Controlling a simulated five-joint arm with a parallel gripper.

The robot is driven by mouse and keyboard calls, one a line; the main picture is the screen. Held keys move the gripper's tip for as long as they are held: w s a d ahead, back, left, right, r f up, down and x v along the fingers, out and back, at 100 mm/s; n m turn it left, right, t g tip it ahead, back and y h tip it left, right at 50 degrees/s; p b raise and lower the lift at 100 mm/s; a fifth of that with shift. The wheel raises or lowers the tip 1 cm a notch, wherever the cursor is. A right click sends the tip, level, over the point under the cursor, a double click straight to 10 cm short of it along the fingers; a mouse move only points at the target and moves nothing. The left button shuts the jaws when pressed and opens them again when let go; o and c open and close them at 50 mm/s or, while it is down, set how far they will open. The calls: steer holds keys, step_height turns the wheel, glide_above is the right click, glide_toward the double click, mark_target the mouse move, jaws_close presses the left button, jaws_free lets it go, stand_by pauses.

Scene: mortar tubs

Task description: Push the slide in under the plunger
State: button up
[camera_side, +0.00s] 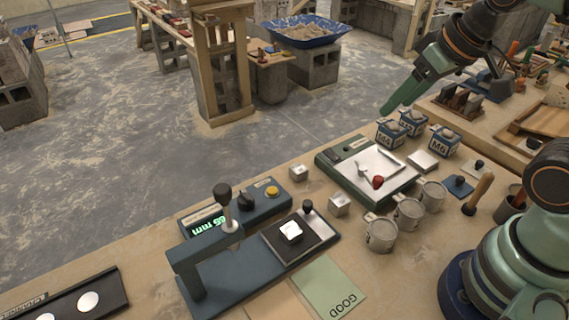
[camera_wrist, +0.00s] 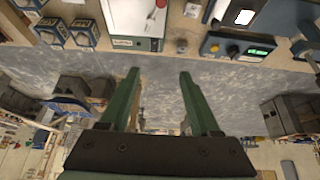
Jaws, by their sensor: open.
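The slide (camera_side: 283,250) is a dark plate on the blue-grey gauge base, with a white piece (camera_side: 291,231) on it and a black knob (camera_side: 307,206) at its far right end. It sits out to the right of the plunger (camera_side: 230,226), which hangs from the gauge's arm on the left. The white piece also shows at the top of the wrist view (camera_wrist: 244,17). My gripper (camera_side: 391,107) is raised at the upper right in the side view, well away from the slide. Its two green fingers are apart and empty in the wrist view (camera_wrist: 158,72).
A control box (camera_side: 247,204) with a green readout and yellow button stands behind the gauge. A scale (camera_side: 365,170), small metal cubes, several metal cups (camera_side: 408,213) and blue M-marked boxes stand to the right. A green GOOD card (camera_side: 328,287) lies in front.

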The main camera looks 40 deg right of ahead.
steer(key=n+g, duration=0.6)
steer(key=n, duration=0.3)
glide_above(308, 203)
step_height(308, 203, down, 9)
step_height(308, 203, down, 13)
steer(key=shift+r, duration=0.2)
jaws_close()
stand_by(0.8)
